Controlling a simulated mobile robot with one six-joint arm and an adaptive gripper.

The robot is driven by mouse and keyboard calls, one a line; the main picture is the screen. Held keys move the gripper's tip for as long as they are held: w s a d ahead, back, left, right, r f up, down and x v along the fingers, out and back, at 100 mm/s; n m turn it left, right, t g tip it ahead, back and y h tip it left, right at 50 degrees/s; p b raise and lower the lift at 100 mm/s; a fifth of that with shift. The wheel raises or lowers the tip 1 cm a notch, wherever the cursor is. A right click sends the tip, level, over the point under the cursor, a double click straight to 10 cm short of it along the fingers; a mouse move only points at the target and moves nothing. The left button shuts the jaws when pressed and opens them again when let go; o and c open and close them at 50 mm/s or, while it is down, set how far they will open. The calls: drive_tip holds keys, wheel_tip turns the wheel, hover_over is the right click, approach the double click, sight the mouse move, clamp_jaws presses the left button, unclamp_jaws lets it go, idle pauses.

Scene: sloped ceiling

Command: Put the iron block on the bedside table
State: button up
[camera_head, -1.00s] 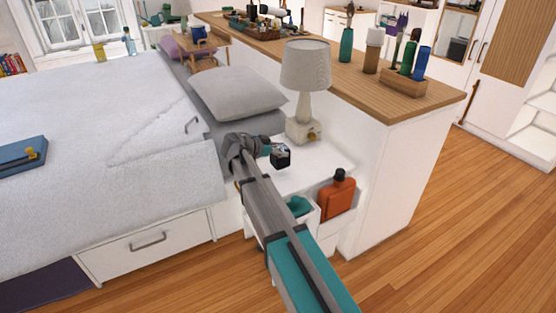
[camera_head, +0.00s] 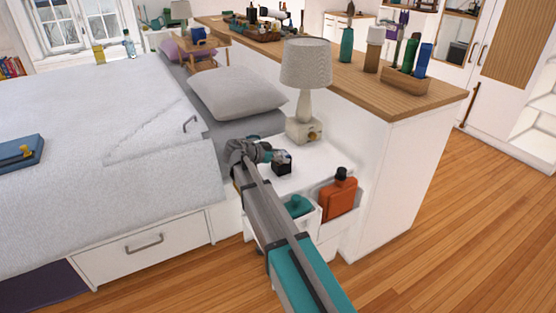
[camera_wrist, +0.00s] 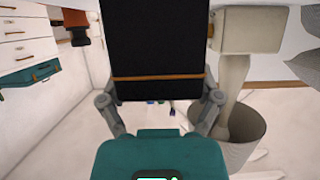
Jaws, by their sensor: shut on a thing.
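The iron block (camera_head: 283,168) is a small dark block at the end of my arm. My gripper (camera_head: 281,156) is shut on it, over the white bedside table (camera_head: 313,178). The block seems at or just above the table top; contact cannot be told. In the wrist view the block (camera_wrist: 155,45) is large and black with a thin orange-brown band, between the two grey fingers of my gripper (camera_wrist: 158,95). It hides much of what lies behind.
A lamp (camera_head: 305,85) stands at the table's back. An orange bottle (camera_head: 338,197) and a teal item (camera_head: 298,206) sit in front compartments. The bed (camera_head: 100,130) is left, a wood-topped divider (camera_head: 400,85) right. The table top right of the block is bare.

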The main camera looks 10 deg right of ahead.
drive_tip(key=shift+f, duration=0.1)
idle(0.3)
drive_tip(key=o, duration=1.1)
drive_tip(key=shift+r, duration=0.2)
drive_tip(key=shift+a+r, duration=0.1)
drive_tip(key=shift+a, duration=0.05)
drive_tip(key=p+v, duration=0.4)
drive_tip(key=v, duration=0.7)
drive_tip(key=shift+s+a+p, duration=0.2)
drive_tip(key=shift+a+p, duration=0.05)
drive_tip(key=shift+p, duration=0.1)
drive_tip(key=shift+r, duration=0.1)
